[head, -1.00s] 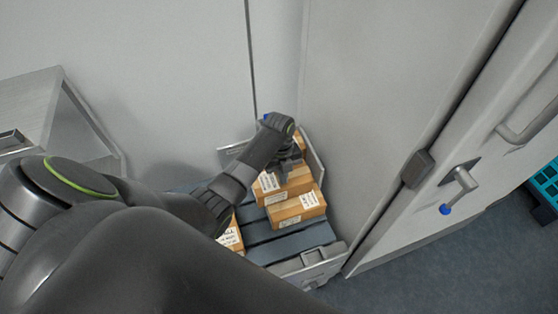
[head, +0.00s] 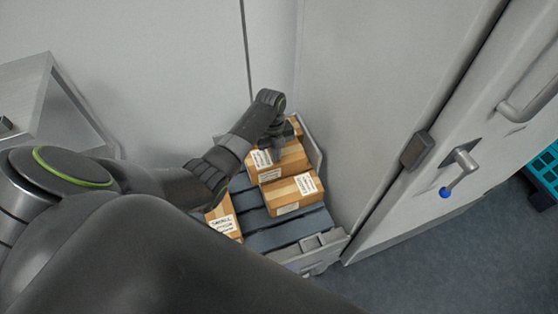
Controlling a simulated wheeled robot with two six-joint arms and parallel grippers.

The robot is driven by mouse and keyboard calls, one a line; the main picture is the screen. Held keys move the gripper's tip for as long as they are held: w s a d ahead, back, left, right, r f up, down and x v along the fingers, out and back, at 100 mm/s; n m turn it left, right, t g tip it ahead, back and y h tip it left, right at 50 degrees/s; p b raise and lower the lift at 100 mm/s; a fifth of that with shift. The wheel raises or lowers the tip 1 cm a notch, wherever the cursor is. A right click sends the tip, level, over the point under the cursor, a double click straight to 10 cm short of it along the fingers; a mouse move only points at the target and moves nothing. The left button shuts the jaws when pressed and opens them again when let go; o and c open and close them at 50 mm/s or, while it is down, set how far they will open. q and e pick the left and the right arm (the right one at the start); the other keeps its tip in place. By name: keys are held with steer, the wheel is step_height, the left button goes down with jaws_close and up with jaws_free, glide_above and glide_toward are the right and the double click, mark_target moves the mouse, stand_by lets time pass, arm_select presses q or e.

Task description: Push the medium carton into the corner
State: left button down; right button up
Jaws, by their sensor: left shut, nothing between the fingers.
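Several brown cartons with white labels stand on a slatted grey pallet (head: 285,235) in the wall corner. One carton (head: 292,192) is at the front right, a second carton (head: 292,158) touches or nearly touches it from behind, and a small part of another carton (head: 296,125) shows at the back. A further carton (head: 226,219) at the left is partly hidden by my arm. I cannot tell by size which is the medium one. My left gripper (head: 279,150) is shut and empty, pointing down at the second carton's far side; contact is unclear. My right gripper is not in view.
The pallet has a raised grey rim at the right (head: 312,148) and a front end piece (head: 318,246). Bare slats lie in front of the cartons. A grey door with a lever handle (head: 462,165) stands at right, a metal table (head: 30,95) at left, a teal crate (head: 545,172) far right.

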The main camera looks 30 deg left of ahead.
arm_select(q)
steer(key=shift+s+a+f, duration=0.2)
steer(key=shift+s+f, duration=0.05)
steer(key=shift+f, duration=0.1)
steer(key=shift+r+p, duration=0.45)
steer(key=shift+p, duration=0.1)
steer(key=shift+w+a+r+p, duration=0.1)
steer(key=shift+w+r+p, duration=0.15)
steer(key=shift+p, duration=0.1)
steer(key=shift+a, duration=0.1)
steer(key=w+a+b, duration=0.4)
steer(key=a, duration=0.1)
steer(key=w+a+b, duration=0.2)
steer(key=shift+w+a+f+b, duration=0.1)
steer(key=shift+w+a+b, duration=0.2)
steer(key=shift+a, duration=0.1)
steer(key=shift+w+a+b, duration=0.35)
steer(key=shift+w+a, duration=0.15)
steer(key=shift+a, duration=0.05)
steer(key=shift+r, duration=0.2)
